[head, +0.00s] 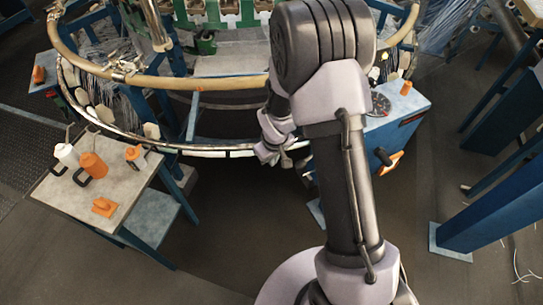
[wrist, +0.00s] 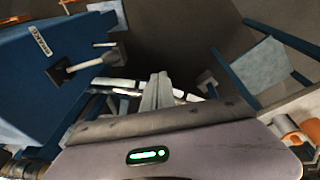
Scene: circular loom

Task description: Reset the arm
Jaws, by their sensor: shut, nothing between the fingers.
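My arm rises from the bottom of the head view, bends at the top, and comes down in front of the circular loom. My gripper (head: 270,155) is small in the head view, close to the lower front rim of the loom (head: 222,150). I cannot tell whether it touches the rim. In the wrist view my gripper (wrist: 158,92) has its two fingers together with nothing between them. My upper arm hides part of the loom and of the blue cabinet (head: 402,122) at right.
The cabinet, with a lever (wrist: 88,63), stands at left in the wrist view. A blue post (head: 490,190) stands at right. The front floor (head: 220,235) is clear.

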